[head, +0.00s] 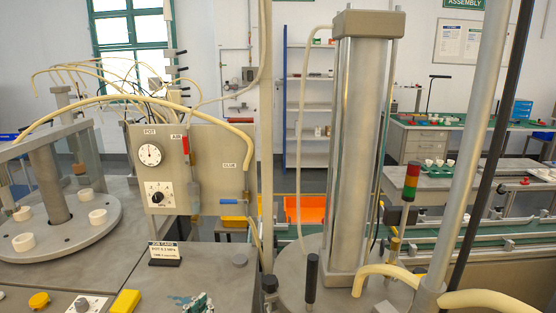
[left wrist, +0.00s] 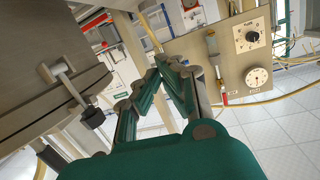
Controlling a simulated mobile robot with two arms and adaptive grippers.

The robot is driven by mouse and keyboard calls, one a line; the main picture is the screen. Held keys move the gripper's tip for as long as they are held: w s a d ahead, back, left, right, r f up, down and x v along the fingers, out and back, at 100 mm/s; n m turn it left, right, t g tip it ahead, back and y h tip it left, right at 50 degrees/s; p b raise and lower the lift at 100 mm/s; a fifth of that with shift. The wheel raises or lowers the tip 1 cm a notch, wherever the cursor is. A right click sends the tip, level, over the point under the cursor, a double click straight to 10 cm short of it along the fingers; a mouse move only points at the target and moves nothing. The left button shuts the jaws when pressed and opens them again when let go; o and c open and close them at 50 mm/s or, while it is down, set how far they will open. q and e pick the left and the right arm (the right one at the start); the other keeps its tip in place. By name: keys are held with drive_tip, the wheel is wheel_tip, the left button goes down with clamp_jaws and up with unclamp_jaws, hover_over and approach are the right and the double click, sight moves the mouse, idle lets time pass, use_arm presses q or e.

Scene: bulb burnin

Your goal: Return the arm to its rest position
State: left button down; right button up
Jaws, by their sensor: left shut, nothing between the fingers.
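My left gripper (head: 197,302) shows only as a small teal and grey piece at the bottom edge of the head view, in front of the grey bench. In the left wrist view its green fingers (left wrist: 166,64) come together at the tips, shut and empty. The control panel (head: 190,165) stands beyond it with a dial, a knob and a red-capped part. The panel also shows in the left wrist view (left wrist: 222,62), to the right of the fingers and apart from them. My right gripper is not in view.
A round rack (head: 95,232) with white rings is at left. A tall metal column (head: 360,150) rises right of centre. A conveyor (head: 470,238) runs at right.

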use_arm(q)
drive_tip(key=s+a+f+g, duration=0.1)
drive_tip(key=s+f+g, duration=0.2)
drive_tip(key=s+f, duration=0.3)
drive_tip(key=s+f+g, duration=0.3)
drive_tip(key=s+f, duration=0.1)
drive_tip(key=s, duration=0.5)
drive_tip(key=s+a+f+g+y, duration=0.2)
drive_tip(key=s+g, duration=0.5)
drive_tip(key=s, duration=1.1)
wheel_tip(320, 180, down, 33)
drive_tip(key=s+g+b, duration=0.1)
drive_tip(key=s+b, duration=0.1)
drive_tip(key=b, duration=0.3)
drive_tip(key=s+a+f+g+b, duration=0.1)
drive_tip(key=s+a+f+b, duration=0.2)
drive_tip(key=s+f, duration=1.3)
wheel_tip(320, 180, down, 3)
drive_tip(key=shift+r+b, duration=0.2)
drive_tip(key=shift+b, duration=0.3)
